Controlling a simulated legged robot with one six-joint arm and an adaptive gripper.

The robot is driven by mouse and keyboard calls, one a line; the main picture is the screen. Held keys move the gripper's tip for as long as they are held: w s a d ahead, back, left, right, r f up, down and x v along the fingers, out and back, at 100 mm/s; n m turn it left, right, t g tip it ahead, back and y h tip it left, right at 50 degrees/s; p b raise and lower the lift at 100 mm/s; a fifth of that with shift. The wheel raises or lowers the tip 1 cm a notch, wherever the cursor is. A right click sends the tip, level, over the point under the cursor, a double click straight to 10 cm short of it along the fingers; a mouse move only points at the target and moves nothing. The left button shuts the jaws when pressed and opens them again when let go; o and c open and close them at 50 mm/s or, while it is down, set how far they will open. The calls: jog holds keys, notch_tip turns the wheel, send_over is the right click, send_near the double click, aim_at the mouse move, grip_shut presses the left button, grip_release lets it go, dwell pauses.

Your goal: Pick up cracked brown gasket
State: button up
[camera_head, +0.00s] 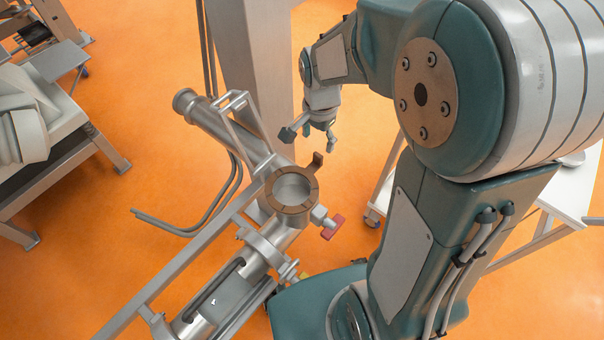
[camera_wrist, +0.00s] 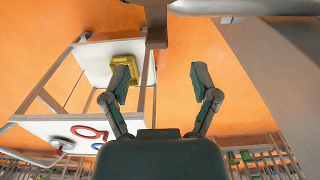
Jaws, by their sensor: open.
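The brown gasket (camera_head: 292,208) is a ring on the round upright port of a metal pipe machine (camera_head: 235,262) in the head view. A brown tab (camera_head: 315,163) sticks up at its upper right; cracks are too small to make out. My gripper (camera_head: 311,138) is open and empty, above and slightly right of the gasket in the picture, apart from it. In the wrist view my gripper (camera_wrist: 160,78) has its two fingers spread with nothing between them. A brown strip (camera_wrist: 156,25) shows at the top there; I cannot tell whether it belongs to the gasket.
A red-handled valve (camera_head: 332,227) sits right of the port. A grey column (camera_head: 250,70) stands behind the machine. A white table (camera_wrist: 100,60) with a yellow object (camera_wrist: 125,62) shows in the wrist view, with red and blue rings (camera_wrist: 90,132) on a lower white surface.

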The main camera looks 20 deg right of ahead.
aim_at(318, 156)
jog(key=f, duration=0.6)
jog(key=shift+d+f, duration=0.2)
jog(key=shift+f, duration=0.2)
grip_shut()
